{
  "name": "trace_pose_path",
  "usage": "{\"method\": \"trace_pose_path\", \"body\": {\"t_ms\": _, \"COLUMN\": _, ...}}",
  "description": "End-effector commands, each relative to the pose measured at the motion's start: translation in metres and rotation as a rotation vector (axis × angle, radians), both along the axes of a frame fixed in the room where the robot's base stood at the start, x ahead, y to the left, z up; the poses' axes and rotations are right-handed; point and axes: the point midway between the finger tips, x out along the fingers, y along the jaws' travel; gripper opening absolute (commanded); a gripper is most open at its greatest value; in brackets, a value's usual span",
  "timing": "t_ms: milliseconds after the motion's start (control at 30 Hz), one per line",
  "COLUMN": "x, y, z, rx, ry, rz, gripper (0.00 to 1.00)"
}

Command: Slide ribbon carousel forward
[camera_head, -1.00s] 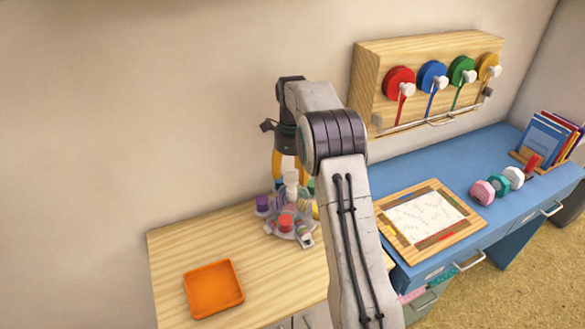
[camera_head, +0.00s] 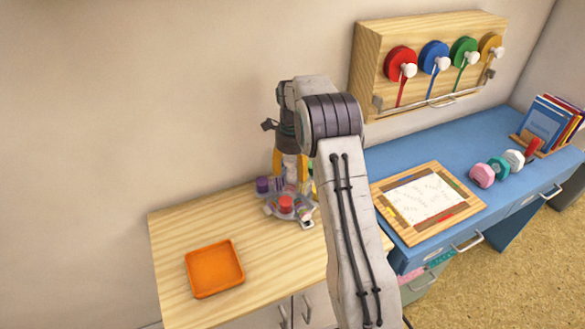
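The ribbon carousel (camera_head: 291,208) stands on the wooden cabinet top, a grey round base with colored spools, among them a red one at the front and a purple one at the left, around a pale center post. My gripper (camera_head: 290,168) points down at the carousel from above, with yellow-orange fingers around the upper part of the post. The fingertips are partly hidden by the post and spools, and my arm covers the carousel's right side. I cannot tell whether the fingers touch the post.
An orange tray (camera_head: 214,268) lies on the wooden top at front left, with bare wood around it. A wooden rack (camera_head: 440,62) with ribbon rolls hangs on the wall.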

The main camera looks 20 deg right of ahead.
Motion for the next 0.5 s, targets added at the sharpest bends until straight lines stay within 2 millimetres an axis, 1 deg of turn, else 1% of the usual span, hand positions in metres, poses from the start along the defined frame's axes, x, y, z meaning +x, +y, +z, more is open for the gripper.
{"method": "trace_pose_path", "body": {"t_ms": 33, "x": 0.0000, "y": 0.0000, "z": 0.0001, "rx": 0.000, "ry": 0.000, "rz": 0.000, "gripper": 0.54}}
{"method": "trace_pose_path", "body": {"t_ms": 67, "x": 0.0000, "y": 0.0000, "z": 0.0001, "rx": 0.000, "ry": 0.000, "rz": 0.000, "gripper": 0.52}}
{"method": "trace_pose_path", "body": {"t_ms": 500, "x": 0.0000, "y": -0.0003, "z": 0.0005, "rx": 0.000, "ry": 0.000, "rz": 0.000, "gripper": 0.12}}
